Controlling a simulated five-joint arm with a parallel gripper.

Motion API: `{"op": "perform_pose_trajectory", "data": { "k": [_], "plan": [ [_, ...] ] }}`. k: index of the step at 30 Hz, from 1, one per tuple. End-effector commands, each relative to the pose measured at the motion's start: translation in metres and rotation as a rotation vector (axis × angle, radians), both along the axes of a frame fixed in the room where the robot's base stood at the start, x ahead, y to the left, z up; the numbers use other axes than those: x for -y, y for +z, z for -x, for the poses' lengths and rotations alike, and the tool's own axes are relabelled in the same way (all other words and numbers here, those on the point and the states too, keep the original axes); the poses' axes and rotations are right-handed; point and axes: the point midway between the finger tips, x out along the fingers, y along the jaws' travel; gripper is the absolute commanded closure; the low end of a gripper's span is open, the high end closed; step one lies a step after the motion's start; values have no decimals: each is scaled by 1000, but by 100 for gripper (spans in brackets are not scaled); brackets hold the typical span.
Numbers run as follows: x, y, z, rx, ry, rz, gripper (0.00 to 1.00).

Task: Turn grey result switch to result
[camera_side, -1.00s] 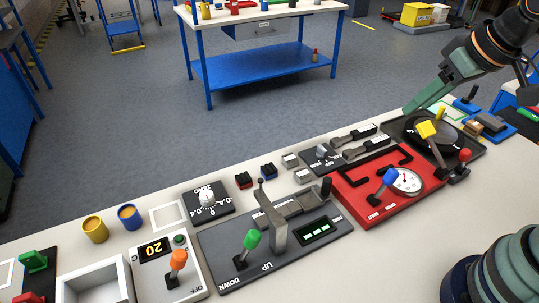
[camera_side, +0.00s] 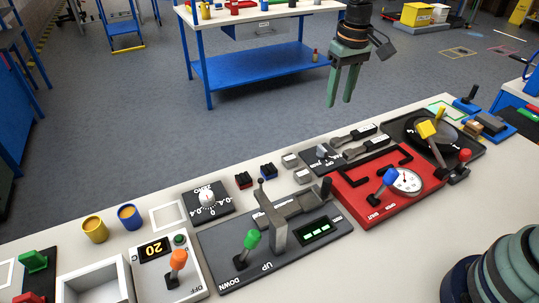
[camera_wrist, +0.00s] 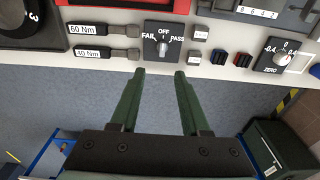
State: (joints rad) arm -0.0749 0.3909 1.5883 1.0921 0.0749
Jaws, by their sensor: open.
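The grey result switch (camera_wrist: 164,45) is a small knob on a dark plate marked FAIL, OFF and PASS. In the wrist view it sits just beyond my fingertips, near the middle. In the side view the switch (camera_side: 322,152) is small, on the far edge of the bench; which mark it points at is hard to tell. My gripper (camera_side: 339,102) hangs with its green fingers down, above and behind the bench's far edge, apart from the switch. In the wrist view my gripper (camera_wrist: 160,74) is open and empty, its fingers spread either side below the knob.
Two torque wrenches marked 60 Nm (camera_wrist: 104,29) and 40 Nm (camera_wrist: 106,53) lie left of the switch in the wrist view. A red panel (camera_side: 375,195) is close in the side view.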

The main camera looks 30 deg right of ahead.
Motion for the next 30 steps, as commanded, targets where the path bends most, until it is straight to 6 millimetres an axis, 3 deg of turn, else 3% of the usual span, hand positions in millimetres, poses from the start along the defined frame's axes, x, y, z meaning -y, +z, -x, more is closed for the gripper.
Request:
{"op": "perform_pose_trajectory", "data": {
  "k": [4,14,30],
  "plan": [
    [-5,-27,-15,-51,1,4,54],
    [-7,-52,-21,-73,0,6,54],
    [-7,-144,-20,-73,0,6,54]
  ]
}}
